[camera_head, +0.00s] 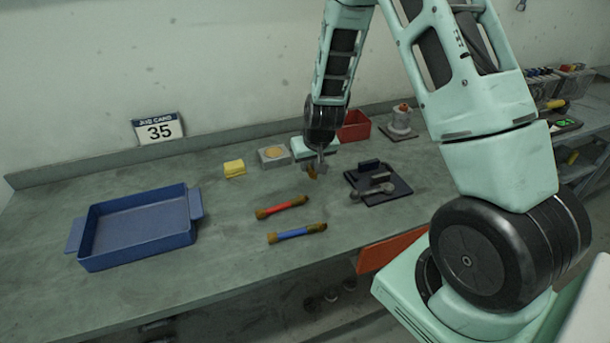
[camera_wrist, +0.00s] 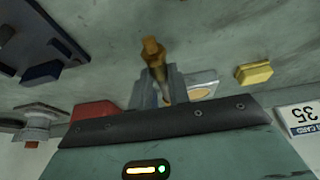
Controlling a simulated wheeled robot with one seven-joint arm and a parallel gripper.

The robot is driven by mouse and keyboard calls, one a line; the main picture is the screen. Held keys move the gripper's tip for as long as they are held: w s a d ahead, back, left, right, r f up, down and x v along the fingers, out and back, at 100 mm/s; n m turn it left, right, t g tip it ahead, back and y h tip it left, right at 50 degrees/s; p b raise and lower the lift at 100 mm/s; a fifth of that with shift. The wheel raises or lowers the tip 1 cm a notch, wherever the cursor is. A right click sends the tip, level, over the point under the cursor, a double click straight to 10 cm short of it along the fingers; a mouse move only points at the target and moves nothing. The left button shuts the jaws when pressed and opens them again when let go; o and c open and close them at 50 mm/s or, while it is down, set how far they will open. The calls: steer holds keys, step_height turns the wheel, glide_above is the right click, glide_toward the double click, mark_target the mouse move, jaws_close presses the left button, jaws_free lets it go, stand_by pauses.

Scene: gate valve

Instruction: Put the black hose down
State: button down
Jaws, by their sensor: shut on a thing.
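My gripper (camera_head: 316,166) is over the middle of the grey workbench, pointing down. It is shut on a short piece with a brass end, taken as the black hose (camera_head: 311,171); its body colour is mostly hidden by the fingers. In the wrist view the brass end of the black hose (camera_wrist: 152,48) sticks out beyond my gripper's fingers (camera_wrist: 158,85). I cannot tell whether the hose touches the bench. A red hose (camera_head: 282,207) and a blue hose (camera_head: 297,233), both with brass ends, lie on the bench nearer the front.
A blue tray (camera_head: 140,262) stands empty at the left. A yellow block (camera_head: 235,169) and a grey box with a yellow disc (camera_head: 273,155) are behind. A dark plate with fittings (camera_head: 395,190) lies right of my gripper. A red bin (camera_head: 354,126) is at the back.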

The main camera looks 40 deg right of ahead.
mark_target(309, 186)
steer(key=shift+f+p, duration=0.4)
steer(key=shift+f, duration=2.1)
steer(key=shift+f, duration=0.15)
steer(key=c, duration=1.3)
jaws_free()
